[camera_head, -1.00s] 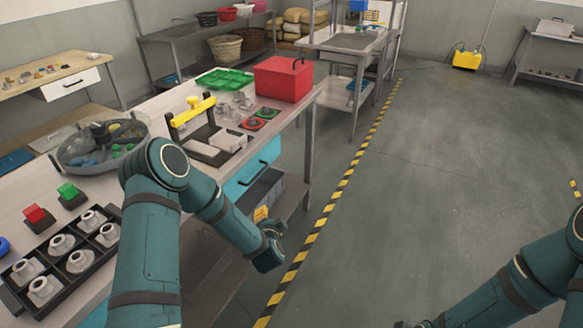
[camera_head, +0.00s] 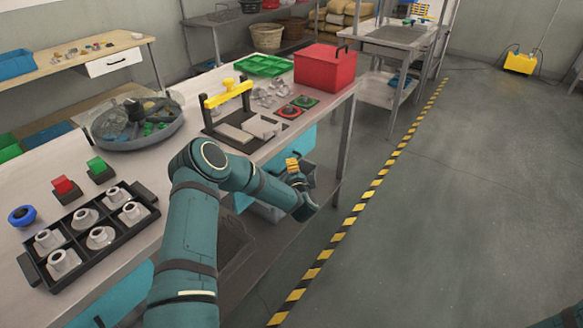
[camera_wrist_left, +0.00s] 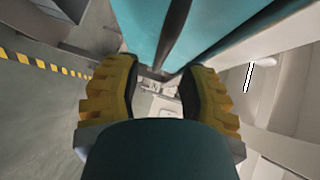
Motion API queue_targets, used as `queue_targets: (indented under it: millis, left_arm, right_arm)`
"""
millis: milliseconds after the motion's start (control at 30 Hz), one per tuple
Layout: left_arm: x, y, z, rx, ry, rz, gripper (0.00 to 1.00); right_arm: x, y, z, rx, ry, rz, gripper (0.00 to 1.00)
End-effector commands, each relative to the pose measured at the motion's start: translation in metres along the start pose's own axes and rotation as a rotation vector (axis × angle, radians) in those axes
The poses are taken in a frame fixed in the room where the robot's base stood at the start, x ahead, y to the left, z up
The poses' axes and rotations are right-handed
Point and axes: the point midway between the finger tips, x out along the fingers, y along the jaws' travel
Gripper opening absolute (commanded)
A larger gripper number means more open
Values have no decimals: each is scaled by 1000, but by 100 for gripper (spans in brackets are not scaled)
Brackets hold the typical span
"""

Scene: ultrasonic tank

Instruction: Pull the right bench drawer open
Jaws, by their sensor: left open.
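The bench's teal right drawer front (camera_head: 298,140) shows under the worktop, below the red box. My left forearm and gripper hide much of it, and its handle cannot be made out in the head view. My left gripper (camera_head: 295,172) is beside this front, on the aisle side of the bench. In the left wrist view, a teal panel (camera_wrist_left: 143,22) fills the top, with a dark bar (camera_wrist_left: 176,35) running along it towards the gap between the yellow fingers. The left gripper (camera_wrist_left: 157,88) is open, with nothing seen held. The right gripper is out of view.
On the bench (camera_head: 150,185) stand a black tray of fittings (camera_head: 33,270), a round tank (camera_head: 150,140), a yellow-handled press (camera_head: 228,92) and a red box (camera_head: 325,68). The floor right of the striped tape (camera_head: 365,197) is clear.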

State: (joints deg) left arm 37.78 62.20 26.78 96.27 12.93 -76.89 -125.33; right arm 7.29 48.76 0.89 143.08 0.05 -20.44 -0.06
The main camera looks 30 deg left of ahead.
Motion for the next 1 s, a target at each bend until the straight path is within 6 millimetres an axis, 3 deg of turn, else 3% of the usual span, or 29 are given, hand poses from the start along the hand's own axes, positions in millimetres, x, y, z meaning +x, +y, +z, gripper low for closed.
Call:
queue_targets:
  millis: [100, 300, 667, 700, 800, 1000]
  left_arm:
    - [20, 2, 1, -3, -2, 1, 41]
    - [38, 1, 0, -1, 0, 1, 41]
    - [42, 0, 0, 0, 1, 1, 41]
    - [42, 0, 0, 0, 1, 1, 37]
    - [42, 0, 0, 0, 1, 1, 2]
    - [42, 0, 0, 0, 1, 1, 0]
  right_arm:
    - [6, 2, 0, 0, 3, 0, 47]
    - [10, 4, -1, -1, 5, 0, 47]
    - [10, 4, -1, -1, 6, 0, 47]
    - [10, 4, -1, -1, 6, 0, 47]
    - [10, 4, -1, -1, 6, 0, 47]
    - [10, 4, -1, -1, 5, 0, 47]
